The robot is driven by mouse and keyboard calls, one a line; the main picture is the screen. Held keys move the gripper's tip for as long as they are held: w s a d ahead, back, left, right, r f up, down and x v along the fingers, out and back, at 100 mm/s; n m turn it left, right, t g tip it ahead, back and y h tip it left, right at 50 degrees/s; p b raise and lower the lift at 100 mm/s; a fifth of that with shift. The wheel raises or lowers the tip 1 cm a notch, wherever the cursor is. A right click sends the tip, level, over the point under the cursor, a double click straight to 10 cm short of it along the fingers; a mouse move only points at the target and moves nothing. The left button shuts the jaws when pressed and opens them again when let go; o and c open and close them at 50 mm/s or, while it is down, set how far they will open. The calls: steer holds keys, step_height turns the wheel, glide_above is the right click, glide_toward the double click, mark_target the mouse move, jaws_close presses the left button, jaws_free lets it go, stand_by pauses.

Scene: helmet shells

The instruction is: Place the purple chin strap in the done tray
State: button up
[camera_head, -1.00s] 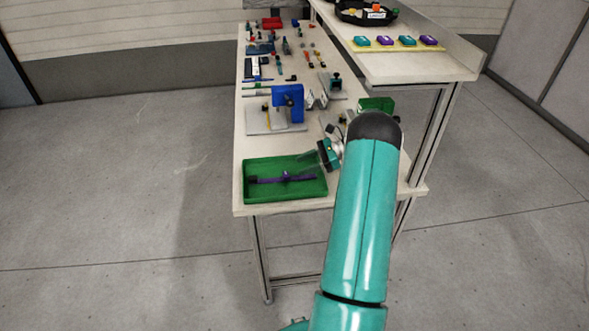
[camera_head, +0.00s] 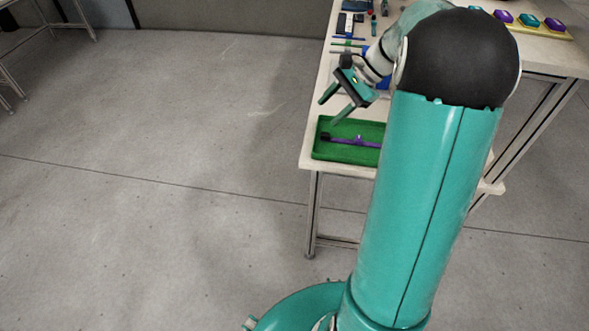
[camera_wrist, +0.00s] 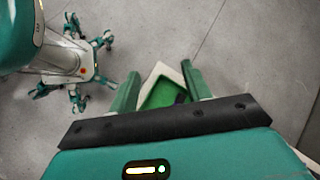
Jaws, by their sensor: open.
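The purple chin strap (camera_head: 352,140) lies in the green tray (camera_head: 322,150) at the front left corner of the workbench. My arm hides the tray's right end in the head view. My gripper (camera_head: 328,112) is open and empty, above and apart from the tray, with its fingers pointing down and left. In the wrist view, my gripper's fingers (camera_wrist: 158,86) stand apart, and part of the green tray (camera_wrist: 165,94) shows beyond them. The strap cannot be made out in the wrist view.
The workbench (camera_head: 312,160) holds small tools behind the tray, partly hidden by my arm. The floor (camera_head: 180,150) left of the bench is clear.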

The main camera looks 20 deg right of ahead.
steer(key=s+a+r+n+h, duration=0.2)
steer(key=s+a+r+n, duration=0.15)
steer(key=a, duration=0.35)
steer(key=s+a+r+n+h, duration=0.2)
steer(key=s+a+r+n, duration=0.15)
steer(key=s+a, duration=0.2)
steer(key=s+a+n+t+h, duration=0.3)
steer(key=s+a+n, duration=0.4)
steer(key=s, duration=0.4)
steer(key=shift+s+a+n, duration=0.25)
steer(key=shift+a+n, duration=0.05)
steer(key=shift+n, duration=0.5)
steer(key=shift+r, duration=0.1)
